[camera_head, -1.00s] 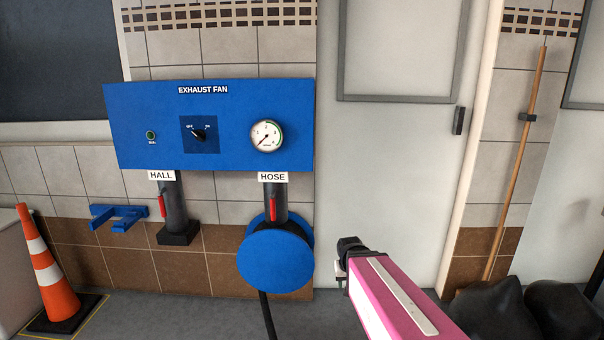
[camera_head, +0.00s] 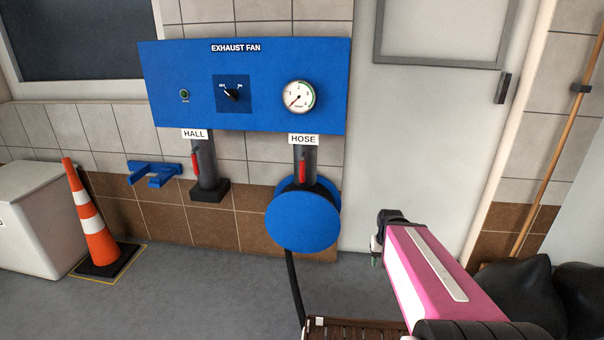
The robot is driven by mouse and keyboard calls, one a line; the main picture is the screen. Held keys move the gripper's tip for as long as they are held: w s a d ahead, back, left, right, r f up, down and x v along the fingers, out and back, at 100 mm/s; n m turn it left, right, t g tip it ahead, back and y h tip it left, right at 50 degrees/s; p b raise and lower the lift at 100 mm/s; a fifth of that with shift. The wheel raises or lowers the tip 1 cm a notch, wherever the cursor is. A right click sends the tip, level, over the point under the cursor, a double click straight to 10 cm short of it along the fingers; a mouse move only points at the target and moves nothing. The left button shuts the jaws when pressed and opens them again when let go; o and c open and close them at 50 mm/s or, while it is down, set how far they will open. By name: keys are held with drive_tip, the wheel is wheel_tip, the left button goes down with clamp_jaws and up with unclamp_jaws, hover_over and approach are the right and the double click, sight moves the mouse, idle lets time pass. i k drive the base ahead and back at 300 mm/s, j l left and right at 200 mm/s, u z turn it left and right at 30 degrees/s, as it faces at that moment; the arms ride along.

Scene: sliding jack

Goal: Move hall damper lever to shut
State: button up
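The hall damper lever (camera_head: 195,164) is a red handle on the dark pipe (camera_head: 206,160) under the HALL label (camera_head: 195,134). It hangs roughly vertical along the pipe's left side. A similar red hose lever (camera_head: 302,167) stands upright on the pipe under the HOSE label (camera_head: 303,139). My gripper (camera_head: 375,250) is at the end of my pink arm, right of the hose reel and well apart from both levers. Its fingers are small and partly hidden, so I cannot tell their opening.
The blue exhaust fan panel (camera_head: 245,85) has a switch and gauge. A round blue hose reel (camera_head: 303,221) sits below HOSE, its black hose running down. A blue bracket (camera_head: 154,173), orange cone (camera_head: 90,215) and white bin (camera_head: 35,218) are left. A brown slatted surface (camera_head: 350,329) is at the bottom.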

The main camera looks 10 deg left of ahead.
sight(194, 157)
drive_tip(key=u, duration=1.5)
